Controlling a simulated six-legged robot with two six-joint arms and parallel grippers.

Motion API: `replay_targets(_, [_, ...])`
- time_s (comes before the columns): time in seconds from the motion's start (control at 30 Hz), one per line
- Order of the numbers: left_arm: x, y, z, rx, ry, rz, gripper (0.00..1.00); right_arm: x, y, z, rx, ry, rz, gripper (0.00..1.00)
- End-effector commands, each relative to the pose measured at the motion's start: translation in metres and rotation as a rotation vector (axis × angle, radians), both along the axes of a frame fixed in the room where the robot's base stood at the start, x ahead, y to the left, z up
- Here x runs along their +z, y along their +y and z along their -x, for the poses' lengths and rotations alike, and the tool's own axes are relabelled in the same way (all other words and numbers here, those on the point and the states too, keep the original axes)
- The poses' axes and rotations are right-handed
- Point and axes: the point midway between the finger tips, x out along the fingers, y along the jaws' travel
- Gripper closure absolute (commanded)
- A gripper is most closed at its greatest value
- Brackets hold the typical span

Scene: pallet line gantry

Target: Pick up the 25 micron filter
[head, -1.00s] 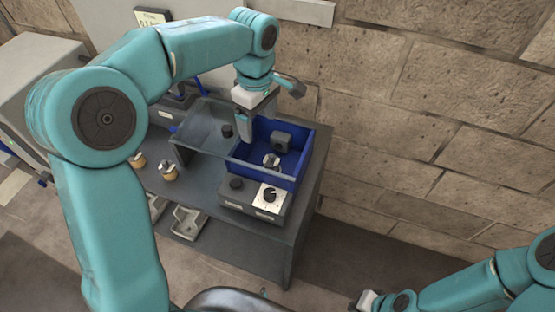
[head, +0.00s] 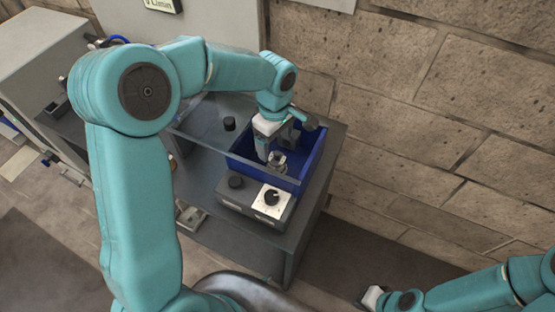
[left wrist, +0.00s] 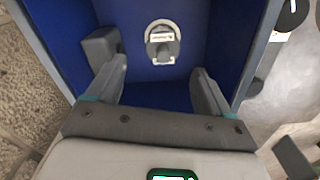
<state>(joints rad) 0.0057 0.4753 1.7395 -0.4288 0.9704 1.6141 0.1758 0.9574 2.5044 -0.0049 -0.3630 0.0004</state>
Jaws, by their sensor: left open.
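A small round metal-and-grey part with a white label (head: 277,161) is in the blue bin; I cannot read its label, so I cannot tell if it is the 25 micron filter. It also shows in the left wrist view (left wrist: 163,42), upper middle, beyond my fingertips. My left gripper (head: 263,156) reaches down into the bin beside this part. In the left wrist view my left gripper (left wrist: 158,72) is open, with nothing between its fingers. My right gripper (head: 372,298) is at the bottom edge, far from the bin; its fingers are not clear.
The blue bin (head: 294,181) has upright walls around the left gripper. A grey block (left wrist: 100,46) stands in it, left of the labelled part in the wrist view. A control box with a black dial (head: 271,197) sits before the bin. A clear panel (head: 205,128) lies left. A stone wall is behind.

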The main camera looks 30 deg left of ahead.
Motion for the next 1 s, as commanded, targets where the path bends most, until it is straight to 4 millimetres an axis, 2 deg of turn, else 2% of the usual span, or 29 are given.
replay_targets(0.23, [-0.021, -0.002, 0.000, -0.003, 0.003, 0.000, 0.19, 0.005, 0.000, 0.000, 0.000, 0.001, 0.000, 1.00])
replay_targets(0.4, [-0.050, -0.005, -0.001, -0.001, 0.004, 0.001, 0.19, 0.011, 0.000, 0.000, 0.000, 0.000, 0.000, 1.00])
replay_targets(0.5, [-0.060, -0.005, -0.002, -0.002, 0.001, 0.001, 0.19, 0.012, 0.000, 0.000, 0.000, 0.000, 0.000, 1.00])
replay_targets(0.77, [-0.063, -0.005, -0.003, -0.002, -0.002, 0.001, 0.19, 0.012, 0.000, 0.000, 0.000, 0.001, 0.000, 1.00])
replay_targets(0.93, [-0.063, -0.005, -0.003, -0.002, -0.001, 0.001, 0.75, 0.012, 0.000, 0.000, 0.000, 0.000, 0.000, 1.00])
replay_targets(0.97, [-0.063, -0.005, -0.003, -0.002, -0.001, 0.001, 0.81, 0.012, 0.000, 0.000, 0.000, 0.000, 0.000, 1.00])
replay_targets(1.0, [-0.063, -0.005, -0.002, -0.002, -0.001, 0.001, 0.81, 0.012, 0.000, 0.000, 0.000, 0.000, 0.000, 1.00])
